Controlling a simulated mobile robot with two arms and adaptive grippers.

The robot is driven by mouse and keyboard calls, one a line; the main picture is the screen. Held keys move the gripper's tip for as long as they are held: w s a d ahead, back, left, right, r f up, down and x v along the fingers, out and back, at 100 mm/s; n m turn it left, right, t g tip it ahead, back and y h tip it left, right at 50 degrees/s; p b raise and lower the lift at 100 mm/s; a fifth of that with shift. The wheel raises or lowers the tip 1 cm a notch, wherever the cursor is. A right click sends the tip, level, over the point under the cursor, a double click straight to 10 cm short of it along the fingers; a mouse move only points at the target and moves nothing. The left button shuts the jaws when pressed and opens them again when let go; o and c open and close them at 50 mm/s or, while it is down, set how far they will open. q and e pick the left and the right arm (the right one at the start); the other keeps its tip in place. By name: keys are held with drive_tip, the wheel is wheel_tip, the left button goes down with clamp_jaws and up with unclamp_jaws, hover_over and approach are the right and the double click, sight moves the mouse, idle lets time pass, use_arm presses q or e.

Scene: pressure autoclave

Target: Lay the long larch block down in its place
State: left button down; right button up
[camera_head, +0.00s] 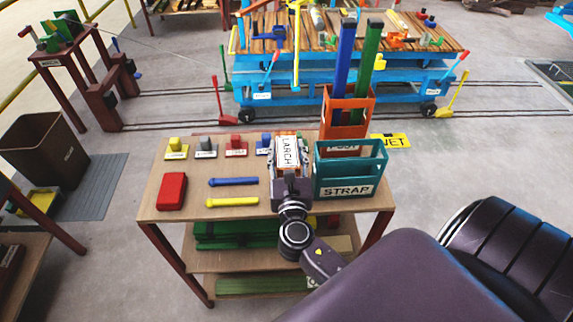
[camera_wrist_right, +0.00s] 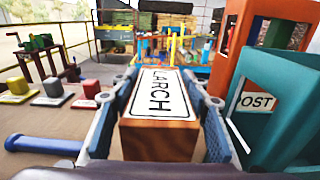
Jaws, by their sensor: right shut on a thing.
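The larch block (camera_head: 288,151) is brown wood with a white LARCH label on top. My right gripper (camera_head: 289,158) is shut on it, with one finger along each side. In the right wrist view the block (camera_wrist_right: 160,133) lies level between the blue-grey fingers (camera_wrist_right: 163,100), its end face towards the camera and its label up. It is over the back right part of the wooden table (camera_head: 230,180), left of the crates. Whether it touches the table I cannot tell. My left gripper is not in view.
A teal STRAP crate (camera_head: 350,171) stands close right of the gripper. An orange crate (camera_head: 347,104) behind it holds tall blue and green posts. Small labelled blocks line the table's back left; a red block (camera_head: 172,190), blue bar (camera_head: 233,181) and yellow bar (camera_head: 231,202) lie in front.

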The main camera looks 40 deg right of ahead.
drive_tip(key=shift+f+b, duration=0.35)
drive_tip(key=shift+f, duration=2.1)
drive_tip(key=o, duration=0.9)
drive_tip(key=shift+f, duration=0.2)
drive_tip(key=o, duration=0.5)
drive_tip(key=shift+r, duration=0.1)
